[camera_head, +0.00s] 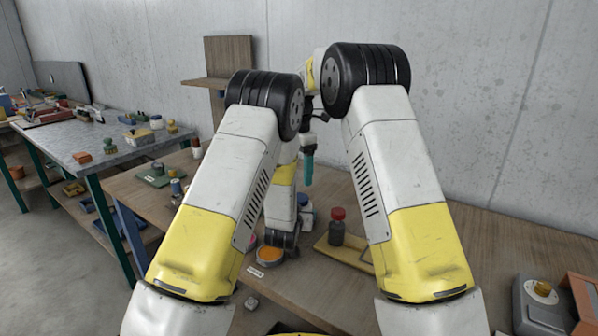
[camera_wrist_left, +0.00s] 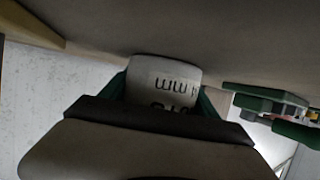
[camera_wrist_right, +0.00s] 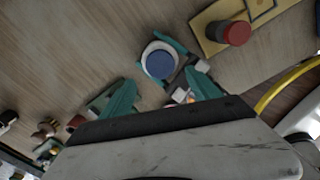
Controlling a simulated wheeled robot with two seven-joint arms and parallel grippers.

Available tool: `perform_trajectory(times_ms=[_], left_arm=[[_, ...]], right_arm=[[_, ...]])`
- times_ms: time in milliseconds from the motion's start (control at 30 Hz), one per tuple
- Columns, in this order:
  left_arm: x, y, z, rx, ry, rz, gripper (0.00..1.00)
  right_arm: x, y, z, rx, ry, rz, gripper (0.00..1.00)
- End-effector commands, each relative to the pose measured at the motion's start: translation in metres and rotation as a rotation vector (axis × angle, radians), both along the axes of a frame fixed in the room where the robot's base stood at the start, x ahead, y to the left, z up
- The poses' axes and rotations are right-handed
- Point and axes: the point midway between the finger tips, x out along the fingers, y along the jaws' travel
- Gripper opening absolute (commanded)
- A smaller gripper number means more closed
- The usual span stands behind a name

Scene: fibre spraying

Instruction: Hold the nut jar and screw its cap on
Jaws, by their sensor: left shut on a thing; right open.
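The nut jar (camera_wrist_right: 145,49) is whitish and stands on the wooden table, with its blue cap (camera_wrist_right: 160,64) on top. How tightly the cap sits I cannot tell. In the left wrist view the jar (camera_wrist_left: 165,72) shows dark lettering. My left gripper (camera_wrist_left: 163,90) is shut on the jar, with a teal finger on each side. In the head view, the jar and blue cap (camera_head: 303,199) are partly hidden by my left arm. My right gripper (camera_head: 308,168) is open and empty, pointing down above the cap. Its spread teal fingers (camera_wrist_right: 160,88) show in the right wrist view.
A dish of orange stuff (camera_head: 269,254) is in front. A grey box (camera_head: 540,305) stands at the right front. A cluttered bench (camera_head: 130,145) is at the left.

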Motion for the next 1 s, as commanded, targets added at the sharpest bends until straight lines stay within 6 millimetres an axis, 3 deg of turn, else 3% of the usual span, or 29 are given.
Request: perform_trajectory(times_ms=[367, 800, 1000], left_arm=[[0.0, 0.0, 0.001, 0.0, -0.002, 0.0, 0.0], [0.0, 0.0, 0.001, 0.0, -0.002, 0.0, 0.0], [0.0, 0.0, 0.001, 0.0, -0.002, 0.0, 0.0]], right_arm=[[0.0, 0.0, -0.005, -0.001, 0.001, -0.001, 0.71], [0.0, 0.0, -0.067, -0.002, 0.002, -0.002, 0.71], [0.0, 0.0, -0.079, 0.0, 0.0, -0.002, 0.71]])
